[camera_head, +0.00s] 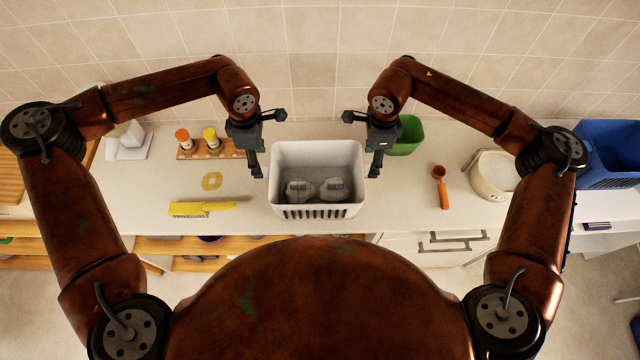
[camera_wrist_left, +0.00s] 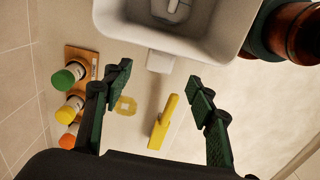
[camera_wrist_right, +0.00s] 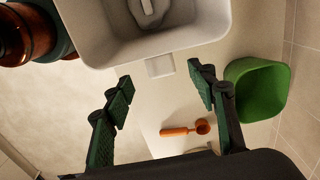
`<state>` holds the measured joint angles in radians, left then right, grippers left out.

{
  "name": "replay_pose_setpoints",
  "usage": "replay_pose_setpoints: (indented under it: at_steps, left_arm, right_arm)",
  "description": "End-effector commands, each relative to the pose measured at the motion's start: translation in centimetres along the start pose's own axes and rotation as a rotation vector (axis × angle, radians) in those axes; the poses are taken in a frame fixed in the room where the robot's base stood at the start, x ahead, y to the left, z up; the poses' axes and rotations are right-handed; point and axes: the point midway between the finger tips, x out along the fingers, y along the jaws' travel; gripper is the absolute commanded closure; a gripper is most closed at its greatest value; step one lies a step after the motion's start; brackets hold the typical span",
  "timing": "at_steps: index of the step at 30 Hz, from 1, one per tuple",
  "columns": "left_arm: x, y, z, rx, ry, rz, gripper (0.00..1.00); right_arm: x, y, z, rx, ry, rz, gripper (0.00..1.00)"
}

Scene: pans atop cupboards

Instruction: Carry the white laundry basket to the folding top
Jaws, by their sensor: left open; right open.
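The white laundry basket (camera_head: 316,170) stands upright on the pale counter in the middle of the head view, with two grey-white items (camera_head: 318,188) inside. Its side tabs show below its rim in the left wrist view (camera_wrist_left: 160,62) and the right wrist view (camera_wrist_right: 160,67). My left gripper (camera_head: 268,142) is open and empty at the basket's left side. My right gripper (camera_head: 364,144) is open and empty at its right side. Neither gripper's fingers close on the basket. I cannot tell which surface is the folding top.
A green bin (camera_head: 408,136) stands close beside my right gripper. An orange scoop (camera_head: 441,187) and a white tub (camera_head: 492,176) are further right, with a blue crate (camera_head: 608,155) at the far right. A yellow brush (camera_head: 202,209), yellow sponge (camera_head: 211,181) and wooden bottle rack (camera_head: 212,150) are left.

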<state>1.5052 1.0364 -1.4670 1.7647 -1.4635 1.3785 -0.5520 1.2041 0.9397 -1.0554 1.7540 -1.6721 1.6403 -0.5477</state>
Motion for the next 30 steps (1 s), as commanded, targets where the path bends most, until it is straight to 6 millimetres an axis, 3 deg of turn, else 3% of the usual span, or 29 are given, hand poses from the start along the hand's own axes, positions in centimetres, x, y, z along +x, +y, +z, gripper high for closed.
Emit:
replay_pose_setpoints:
  at_steps: [10, 24, 30]
  left_arm:
    - [0.5, 0.0, 0.1, 0.001, -0.001, -0.002, 0.48]
    - [6.7, 0.0, 0.1, 0.000, -0.003, -0.002, 0.48]
    - [7.8, 0.0, 0.1, 0.000, -0.003, -0.001, 0.48]
  right_arm:
    - [0.6, 0.1, 0.0, 0.003, -0.003, 0.003, 0.48]
    - [6.8, 0.1, 0.1, 0.006, -0.004, 0.004, 0.48]
    - [7.8, 0.1, 0.1, 0.005, -0.006, 0.002, 0.48]
